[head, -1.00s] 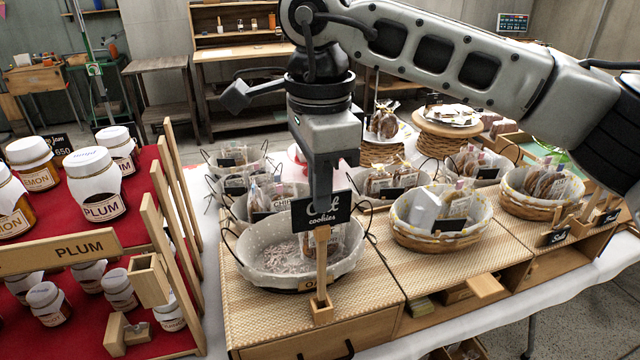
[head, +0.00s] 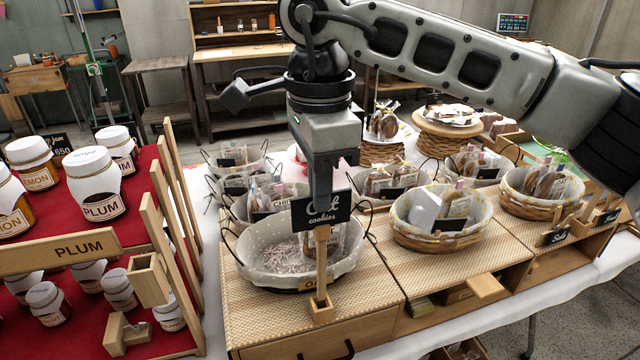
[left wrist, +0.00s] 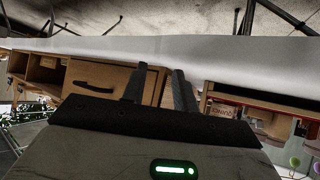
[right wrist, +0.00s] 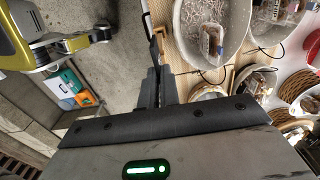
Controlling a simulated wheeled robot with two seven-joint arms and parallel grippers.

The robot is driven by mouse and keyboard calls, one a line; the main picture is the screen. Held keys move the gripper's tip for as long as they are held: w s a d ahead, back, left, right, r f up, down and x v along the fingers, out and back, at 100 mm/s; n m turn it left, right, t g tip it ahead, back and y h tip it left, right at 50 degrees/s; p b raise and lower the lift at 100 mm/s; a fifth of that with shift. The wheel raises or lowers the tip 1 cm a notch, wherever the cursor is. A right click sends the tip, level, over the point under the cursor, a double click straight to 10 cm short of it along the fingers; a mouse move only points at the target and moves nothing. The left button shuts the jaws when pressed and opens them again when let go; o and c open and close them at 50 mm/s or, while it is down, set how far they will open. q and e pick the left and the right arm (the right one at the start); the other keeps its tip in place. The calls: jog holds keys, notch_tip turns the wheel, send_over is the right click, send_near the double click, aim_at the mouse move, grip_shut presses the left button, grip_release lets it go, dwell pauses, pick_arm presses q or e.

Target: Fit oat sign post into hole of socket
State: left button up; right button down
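The oat sign is a small black board (head: 321,210) reading "Oat cookies" on a light wooden post (head: 321,265). It stands roughly upright in front of the grey oval basket with the oat label. The post's foot meets the small wooden socket (head: 321,308) at the table's front edge; I cannot tell how deep it sits. My right gripper (head: 321,192) comes down from above and is shut on the sign at its upper edge. Its fingers also show close together in the right wrist view (right wrist: 159,85). My left gripper (left wrist: 158,80) is open and empty, facing the stand's wooden drawers.
The grey oval basket (head: 250,272) stands right behind the sign. More cookie baskets (head: 408,236) stand to the right on woven mats. A red jam stand (head: 145,210) with plum jars and wooden rails is at the left. Cookie bags lie in several baskets.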

aim_at(320, 224)
jog(key=shift+f, duration=0.2)
dwell(0.3)
jog(key=shift+f+b, duration=1.1)
jog(key=shift+f, duration=0.1)
jog(key=shift+f+b, duration=0.55)
jog(key=shift+f, duration=0.15)
jog(key=shift+f+b, duration=0.4)
jog(key=shift+f, duration=0.15)
jog(key=c, duration=1.6)
grip_release()
jog(key=shift+o, duration=0.2)
